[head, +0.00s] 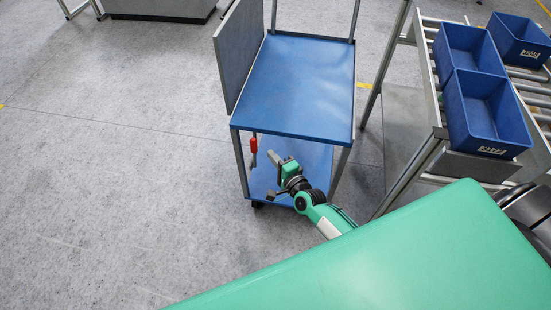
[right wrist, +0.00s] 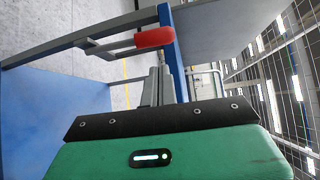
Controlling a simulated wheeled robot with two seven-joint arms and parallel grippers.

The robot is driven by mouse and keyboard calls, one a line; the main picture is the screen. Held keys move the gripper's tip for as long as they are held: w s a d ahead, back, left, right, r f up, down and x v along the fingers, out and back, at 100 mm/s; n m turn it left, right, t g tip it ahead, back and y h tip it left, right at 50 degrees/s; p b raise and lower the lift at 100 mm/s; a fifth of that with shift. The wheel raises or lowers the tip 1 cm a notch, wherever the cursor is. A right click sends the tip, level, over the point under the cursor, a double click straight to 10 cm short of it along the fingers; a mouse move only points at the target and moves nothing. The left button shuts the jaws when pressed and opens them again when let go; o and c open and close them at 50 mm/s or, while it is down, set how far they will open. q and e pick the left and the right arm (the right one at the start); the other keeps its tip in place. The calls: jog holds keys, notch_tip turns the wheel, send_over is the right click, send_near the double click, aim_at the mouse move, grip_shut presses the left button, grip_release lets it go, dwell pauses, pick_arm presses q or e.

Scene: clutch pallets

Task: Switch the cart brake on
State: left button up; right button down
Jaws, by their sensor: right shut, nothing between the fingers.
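The cart (head: 309,88) is blue with two shelves, grey posts and a grey upright panel at its left. Its brake lever (head: 254,147) has a red grip and a grey metal part, near the front left post below the top shelf. In the right wrist view the red grip (right wrist: 154,38) lies just beyond the fingertips, with the grey bar (right wrist: 108,47) running left from it. My right gripper (head: 273,157) is shut and empty, a little right of the lever in the head view. Whether the fingertips touch the grip I cannot tell. My left gripper is out of view.
A roller rack (head: 433,105) with blue bins (head: 486,110) stands close to the cart's right. A grey cabinet (head: 160,8) stands at the far back left. The floor left of the cart is clear. Cart posts and the top shelf closely surround my right gripper.

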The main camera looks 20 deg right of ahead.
aim_at(254, 153)
jog(key=w+a, duration=0.1)
jog(key=w, duration=0.5)
jog(key=shift+w+f, duration=0.3)
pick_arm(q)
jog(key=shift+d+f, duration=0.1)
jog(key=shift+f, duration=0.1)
pick_arm(e)
jog(key=shift+s+a, duration=0.1)
jog(key=shift+a, duration=0.05)
pick_arm(q)
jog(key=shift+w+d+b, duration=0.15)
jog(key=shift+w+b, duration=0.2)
jog(key=shift+b, duration=0.15)
pick_arm(e)
jog(key=shift+s+a+t, duration=0.1)
jog(key=shift+s+t, duration=0.1)
jog(key=shift+t, duration=0.1)
